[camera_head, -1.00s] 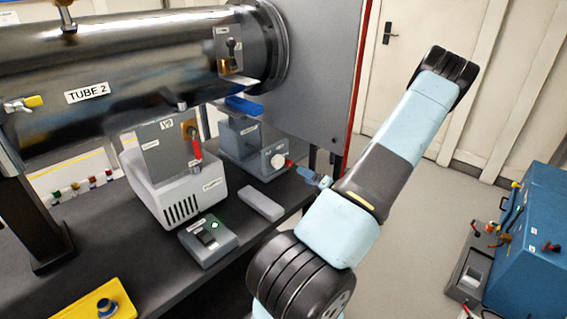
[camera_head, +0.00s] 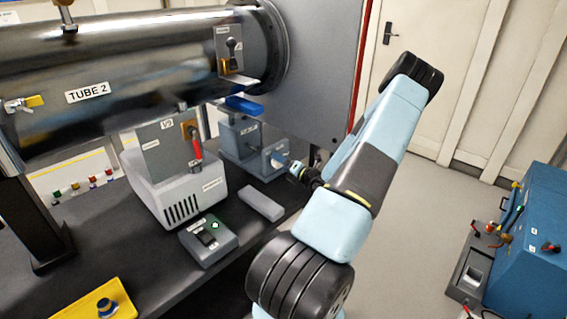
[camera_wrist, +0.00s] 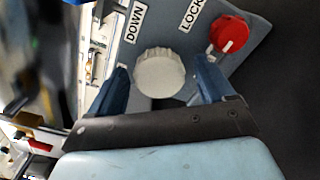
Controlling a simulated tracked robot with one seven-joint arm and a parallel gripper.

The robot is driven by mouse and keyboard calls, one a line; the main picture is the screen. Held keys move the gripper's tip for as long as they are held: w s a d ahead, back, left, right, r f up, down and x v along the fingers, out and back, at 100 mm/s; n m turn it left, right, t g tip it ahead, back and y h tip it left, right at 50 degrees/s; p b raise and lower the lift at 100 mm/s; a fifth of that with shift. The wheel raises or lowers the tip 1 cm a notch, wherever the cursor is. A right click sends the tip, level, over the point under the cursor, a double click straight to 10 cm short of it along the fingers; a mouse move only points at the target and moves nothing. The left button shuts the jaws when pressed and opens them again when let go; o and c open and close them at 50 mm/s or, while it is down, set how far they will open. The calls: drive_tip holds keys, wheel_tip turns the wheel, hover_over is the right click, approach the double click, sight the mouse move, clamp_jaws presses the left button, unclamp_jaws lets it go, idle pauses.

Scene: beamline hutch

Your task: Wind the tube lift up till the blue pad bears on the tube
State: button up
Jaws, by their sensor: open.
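The tube lift (camera_head: 240,137) is a grey-blue unit on the bench under the right end of the black tube (camera_head: 150,55), marked TUBE 2. Its blue pad (camera_head: 243,104) sits just under the tube; I cannot tell whether they touch. In the wrist view the white knob (camera_wrist: 160,73) lies between the two blue fingers of my gripper (camera_wrist: 163,68), which are open and show space on both sides. A red LOCK knob (camera_wrist: 229,33) is beside it, and a DOWN label shows.
A white pump-like box (camera_head: 180,190) with a red-handled valve stands left of the lift. A grey switch box (camera_head: 208,240) and a flat grey block (camera_head: 261,205) lie in front. A grey panel with a red edge stands behind. A blue cabinet (camera_head: 530,245) is at right.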

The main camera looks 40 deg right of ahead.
drive_tip(key=shift+w, duration=0.25)
drive_tip(key=shift+c, duration=0.5)
drive_tip(key=c, duration=0.9)
drive_tip(key=shift+d, duration=0.2)
drive_tip(key=shift+a, duration=0.1)
